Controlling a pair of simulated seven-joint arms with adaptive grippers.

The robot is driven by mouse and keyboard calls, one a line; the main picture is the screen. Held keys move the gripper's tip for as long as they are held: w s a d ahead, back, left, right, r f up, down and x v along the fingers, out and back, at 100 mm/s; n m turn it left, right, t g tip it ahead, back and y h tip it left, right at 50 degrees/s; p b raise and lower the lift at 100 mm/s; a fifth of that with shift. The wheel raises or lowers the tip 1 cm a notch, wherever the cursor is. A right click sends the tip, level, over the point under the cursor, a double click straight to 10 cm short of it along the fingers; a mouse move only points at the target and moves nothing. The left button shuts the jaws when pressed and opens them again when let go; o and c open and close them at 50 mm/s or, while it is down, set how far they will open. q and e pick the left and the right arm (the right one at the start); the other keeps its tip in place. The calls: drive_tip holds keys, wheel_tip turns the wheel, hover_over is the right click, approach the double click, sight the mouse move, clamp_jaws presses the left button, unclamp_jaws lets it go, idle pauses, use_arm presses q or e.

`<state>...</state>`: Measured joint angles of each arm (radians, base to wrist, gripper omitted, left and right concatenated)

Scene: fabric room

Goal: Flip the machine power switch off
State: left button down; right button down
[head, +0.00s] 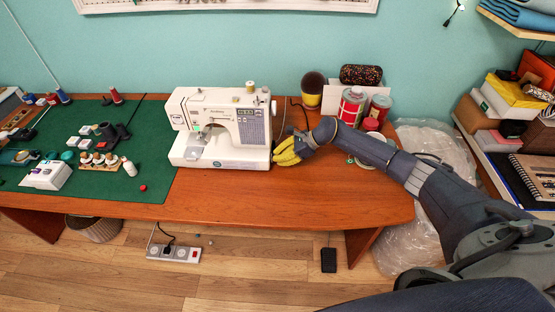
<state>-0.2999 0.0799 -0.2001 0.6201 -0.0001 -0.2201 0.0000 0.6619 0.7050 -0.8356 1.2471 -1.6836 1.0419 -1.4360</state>
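The white sewing machine (222,128) stands upright on the wooden table, with its handwheel on the right side. My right gripper (283,154) is at the lower right side of the machine, its yellow fingers very close to the casing. I cannot tell whether they touch it. The fingers look bunched together, but their opening is not clear. The power switch is not visible; the gripper covers part of that side. My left gripper is not in view.
Behind my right gripper stand red-and-white cans (350,106) and a dark-and-yellow round item (313,89). A green cutting mat (150,172) with sewing supplies covers the table's left. Bare table (260,200) lies in front of the machine. A power strip (174,253) is on the floor.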

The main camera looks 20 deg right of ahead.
drive_tip(key=d, duration=0.1)
drive_tip(key=s+d, duration=0.1)
drive_tip(key=d, duration=0.1)
drive_tip(key=shift+s, duration=0.25)
drive_tip(key=a+r+v, duration=0.1)
drive_tip(key=v, duration=0.9)
drive_tip(key=shift+w+a+r, duration=0.2)
drive_tip(key=shift+r, duration=0.1)
drive_tip(key=h, duration=0.1)
drive_tip(key=s+d+g+h, duration=0.1)
drive_tip(key=shift+f+h, duration=0.2)
drive_tip(key=shift+h, duration=0.1)
